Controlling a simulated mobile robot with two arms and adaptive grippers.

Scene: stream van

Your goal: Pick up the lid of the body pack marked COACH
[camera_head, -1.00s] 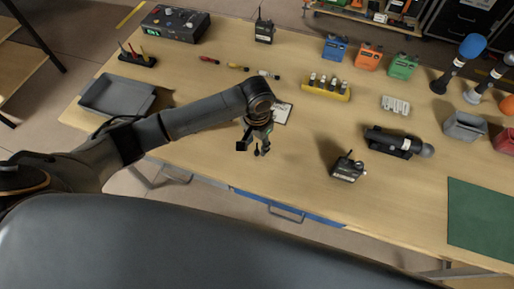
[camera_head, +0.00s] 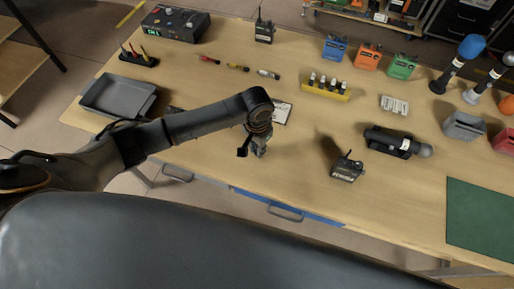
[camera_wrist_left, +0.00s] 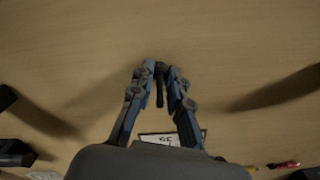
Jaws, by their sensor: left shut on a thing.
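My left gripper (camera_head: 257,151) is over bare table, left of the near body pack. It is shut on a small dark piece (camera_head: 243,152). In the wrist view the dark piece (camera_wrist_left: 160,86) shows thin and edge-on between the fingertips (camera_wrist_left: 160,68); it looks like a lid, but no marking shows. The near body pack (camera_head: 346,170) is dark, with a stubby antenna and a pale label too small to read. A second dark pack (camera_head: 264,31) with antennas stands at the back. My right gripper is not in view.
A white card (camera_head: 282,113) lies behind the gripper. A yellow battery holder (camera_head: 325,88), a camcorder-like black device (camera_head: 392,142), a grey tray (camera_head: 117,97) and a green mat (camera_head: 482,218) lie around. The table front between gripper and near pack is clear.

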